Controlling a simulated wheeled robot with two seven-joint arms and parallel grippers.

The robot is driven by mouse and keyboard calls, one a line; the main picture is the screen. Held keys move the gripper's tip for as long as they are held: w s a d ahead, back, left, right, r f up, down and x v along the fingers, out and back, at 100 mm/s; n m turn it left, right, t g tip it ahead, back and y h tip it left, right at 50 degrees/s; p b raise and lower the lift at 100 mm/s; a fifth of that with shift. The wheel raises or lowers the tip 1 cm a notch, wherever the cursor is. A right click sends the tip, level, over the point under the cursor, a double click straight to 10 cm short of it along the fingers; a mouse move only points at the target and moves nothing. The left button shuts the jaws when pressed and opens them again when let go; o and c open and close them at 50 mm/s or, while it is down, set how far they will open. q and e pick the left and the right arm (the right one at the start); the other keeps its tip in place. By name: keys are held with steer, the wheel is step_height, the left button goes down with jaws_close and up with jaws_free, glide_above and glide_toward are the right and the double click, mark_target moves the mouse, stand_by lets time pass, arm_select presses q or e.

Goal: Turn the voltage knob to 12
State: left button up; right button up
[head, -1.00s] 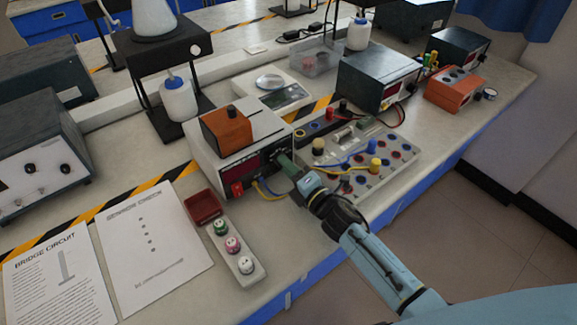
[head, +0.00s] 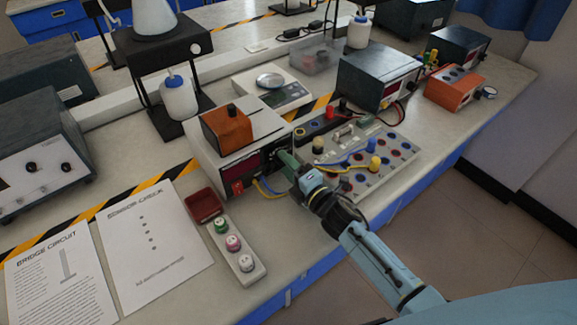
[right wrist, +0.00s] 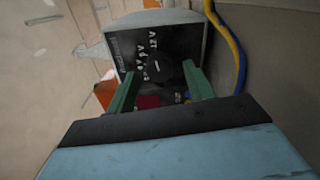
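The voltage knob (right wrist: 158,68) is a round black dial with a light pointer line, on the dark front panel (right wrist: 130,45) of a white power supply (head: 205,155). Printed marks sit around it, too blurred to read. My right gripper (right wrist: 162,80) has its two green fingers apart, one on each side of the knob, with gaps showing; I cannot tell how deep they reach around it. In the head view the right gripper (head: 287,160) is at the panel's right end and hides the knob. My left gripper is not in view.
Yellow and blue wires (head: 268,190) hang from the panel close to my fingers. An orange box (head: 227,135) sits on the supply. A circuit board (head: 345,185) with plugs lies to the right. A red tray (head: 204,205) and a strip of colored knobs (head: 238,262) lie in front.

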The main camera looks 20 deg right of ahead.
steer(key=v, duration=1.3)
steer(key=shift+s, duration=0.2)
steer(key=shift+r, duration=0.1)
